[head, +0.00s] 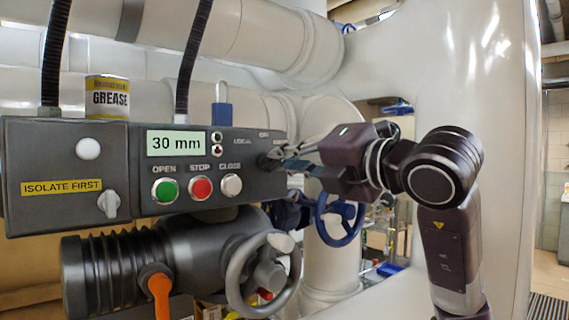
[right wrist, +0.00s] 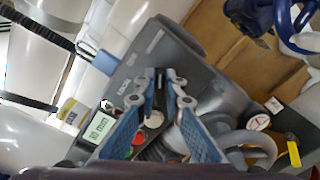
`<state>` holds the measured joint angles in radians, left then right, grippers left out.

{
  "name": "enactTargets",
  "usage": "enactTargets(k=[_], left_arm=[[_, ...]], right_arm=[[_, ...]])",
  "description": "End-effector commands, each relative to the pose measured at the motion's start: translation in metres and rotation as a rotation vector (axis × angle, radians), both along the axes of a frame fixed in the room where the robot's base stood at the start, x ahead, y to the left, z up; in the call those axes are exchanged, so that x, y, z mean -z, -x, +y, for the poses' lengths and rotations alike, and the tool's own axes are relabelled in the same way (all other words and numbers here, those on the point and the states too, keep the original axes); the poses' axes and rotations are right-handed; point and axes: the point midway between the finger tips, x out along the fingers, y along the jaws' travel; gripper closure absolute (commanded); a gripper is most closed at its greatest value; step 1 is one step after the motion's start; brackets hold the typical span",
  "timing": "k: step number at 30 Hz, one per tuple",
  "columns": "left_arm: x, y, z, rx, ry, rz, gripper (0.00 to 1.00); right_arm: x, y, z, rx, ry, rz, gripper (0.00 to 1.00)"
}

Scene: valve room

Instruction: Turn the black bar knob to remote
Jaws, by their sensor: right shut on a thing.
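The black bar knob (head: 265,161) is on the right part of the grey control box (head: 225,150), under small labels; one seems to read LOCAL, and the right one is partly hidden. My right gripper (head: 279,161) reaches in from the right and is shut on the knob. In the right wrist view, the blue-padded fingers (right wrist: 160,88) close around the knob on the box face. They hide most of the knob, so its exact pointing is hard to tell. My left gripper is not in view.
Green OPEN (head: 165,189), red STOP (head: 200,188) and white CLOSE (head: 231,185) buttons sit left of the knob, under a 30 mm display (head: 176,143). A grey handwheel (head: 262,275) and a blue handwheel (head: 340,222) stand below. A grease can (head: 107,97) stands on top.

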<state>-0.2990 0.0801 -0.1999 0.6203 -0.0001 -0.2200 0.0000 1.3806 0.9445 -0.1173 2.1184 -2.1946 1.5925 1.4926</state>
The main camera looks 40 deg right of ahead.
Motion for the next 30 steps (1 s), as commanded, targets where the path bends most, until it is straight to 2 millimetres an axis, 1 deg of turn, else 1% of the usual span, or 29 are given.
enactTargets(k=[7,20,21,25,30], left_arm=[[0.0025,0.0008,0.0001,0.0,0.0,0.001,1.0],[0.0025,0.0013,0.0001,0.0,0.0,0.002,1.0],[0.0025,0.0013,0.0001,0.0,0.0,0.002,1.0],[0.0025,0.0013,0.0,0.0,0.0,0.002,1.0],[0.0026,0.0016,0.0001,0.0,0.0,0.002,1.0]], right_arm=[[0.0001,0.0004,-0.0014,0.003,-0.054,0.003,1.0],[0.0,0.0004,-0.0015,0.003,-0.061,0.004,1.0],[0.0,0.0004,-0.0015,0.003,-0.061,0.003,0.88],[0.0002,0.0003,-0.0012,0.003,-0.06,0.003,0.74],[0.0003,0.0001,-0.001,0.002,-0.06,0.004,0.74]])
